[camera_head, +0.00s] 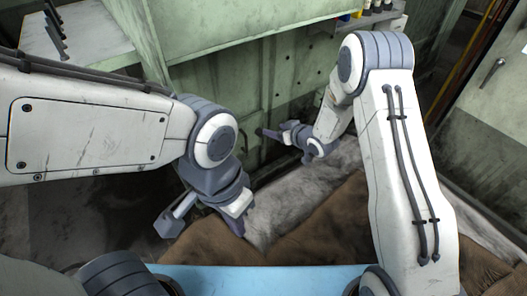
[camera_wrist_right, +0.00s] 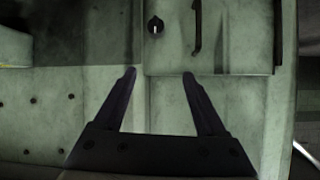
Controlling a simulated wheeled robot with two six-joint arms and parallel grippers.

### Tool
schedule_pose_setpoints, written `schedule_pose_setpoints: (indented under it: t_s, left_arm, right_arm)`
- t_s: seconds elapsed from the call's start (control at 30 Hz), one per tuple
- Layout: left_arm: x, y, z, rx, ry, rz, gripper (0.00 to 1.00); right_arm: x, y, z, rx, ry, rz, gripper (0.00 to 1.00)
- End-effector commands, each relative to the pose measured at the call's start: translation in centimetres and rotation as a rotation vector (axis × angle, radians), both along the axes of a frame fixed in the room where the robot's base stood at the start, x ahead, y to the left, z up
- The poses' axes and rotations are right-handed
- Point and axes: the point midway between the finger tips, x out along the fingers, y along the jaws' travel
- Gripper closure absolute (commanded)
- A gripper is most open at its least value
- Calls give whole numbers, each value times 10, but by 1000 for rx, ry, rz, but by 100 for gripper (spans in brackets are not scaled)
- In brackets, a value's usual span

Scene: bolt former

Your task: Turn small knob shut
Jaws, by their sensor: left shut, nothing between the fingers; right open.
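The small knob (camera_wrist_right: 155,25) is round and black with a pale pointer mark that looks about vertical. It sits on a green panel (camera_wrist_right: 175,52) in the right wrist view, ahead of my right gripper (camera_wrist_right: 159,74). That gripper is open and empty, its two dark fingers apart, with the knob beyond the gap and not touched. In the head view my right gripper (camera_head: 283,134) is near the green machine front; I cannot make out the knob there. My left gripper (camera_head: 238,226) is shut and empty, low over the brown cloth.
A black bar handle (camera_wrist_right: 197,27) is just right of the knob. The green machine (camera_head: 240,85) stands ahead, with bottles (camera_head: 377,6) on a shelf at its top right. Brown and grey cloth (camera_head: 320,215) and a light blue surface (camera_head: 250,279) lie below the arms.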

Motion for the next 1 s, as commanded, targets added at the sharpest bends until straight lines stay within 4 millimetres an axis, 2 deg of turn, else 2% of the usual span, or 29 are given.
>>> schedule_pose_setpoints:
  t_s: [0.03, 0.1, 0.2, 0.43, 0.8, 1.0]
  left_arm:
    - [0, 0, -24, 0, 0, 0, 100]
    - [0, 0, -34, -1, -1, 0, 100]
    - [0, 0, -42, -1, -1, 0, 100]
    - [0, 0, -52, -1, -1, 0, 100]
    - [0, 0, -84, -1, -1, 0, 100]
    - [0, 0, -91, -1, -1, 0, 100]
  right_arm:
    - [2, -5, -34, 31, -13, 1, 26]
    - [5, -8, -51, 69, -36, 9, 26]
    - [6, -11, -64, 106, -56, 14, 26]
    - [18, -3, -75, 127, -69, 22, 26]
    - [67, 34, -101, 126, -69, 21, 26]
    - [82, 44, -106, 126, -68, 19, 26]
